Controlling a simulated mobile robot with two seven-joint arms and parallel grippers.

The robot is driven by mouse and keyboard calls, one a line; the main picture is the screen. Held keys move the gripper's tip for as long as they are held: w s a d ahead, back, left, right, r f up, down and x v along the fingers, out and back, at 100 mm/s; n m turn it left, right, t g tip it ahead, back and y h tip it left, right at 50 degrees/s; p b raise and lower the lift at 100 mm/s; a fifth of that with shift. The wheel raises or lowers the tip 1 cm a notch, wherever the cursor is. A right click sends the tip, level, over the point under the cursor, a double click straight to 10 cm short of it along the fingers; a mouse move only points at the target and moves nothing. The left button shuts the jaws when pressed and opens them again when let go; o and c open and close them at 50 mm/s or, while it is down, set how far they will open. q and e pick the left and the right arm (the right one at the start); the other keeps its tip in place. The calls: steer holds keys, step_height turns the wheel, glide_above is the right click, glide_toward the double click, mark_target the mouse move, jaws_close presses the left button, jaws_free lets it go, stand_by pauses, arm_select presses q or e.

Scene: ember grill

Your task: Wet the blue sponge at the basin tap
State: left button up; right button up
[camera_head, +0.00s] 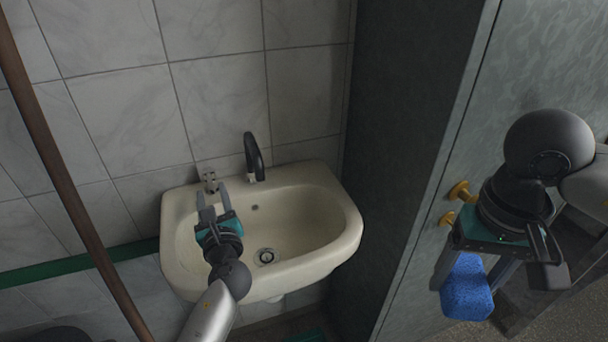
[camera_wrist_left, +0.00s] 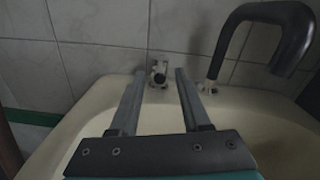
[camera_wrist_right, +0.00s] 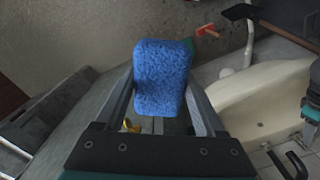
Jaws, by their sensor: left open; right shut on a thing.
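The blue sponge (camera_head: 467,287) is at the right of the head view, held in my right gripper (camera_head: 474,272). In the right wrist view the sponge (camera_wrist_right: 161,77) sits between the two fingers. The basin (camera_head: 310,215) is cream-coloured and fixed to the tiled wall, left of the sponge. A black curved spout (camera_head: 253,157) stands at its back rim. A small metal tap fitting (camera_head: 209,180) is left of the spout; it also shows in the left wrist view (camera_wrist_left: 158,74). My left gripper (camera_head: 208,202) is open over the basin's left part, its fingers pointing at this fitting.
A grey partition (camera_head: 400,130) stands right of the basin, between it and my right gripper. Brass knobs (camera_head: 459,191) stick out near the right gripper. A brown pole (camera_head: 65,185) slants down at the left. The basin bowl is empty around its drain (camera_head: 266,256).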

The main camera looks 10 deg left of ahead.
mark_target(208, 173)
arm_select(q)
steer(key=shift+x, duration=1.95)
jaws_close()
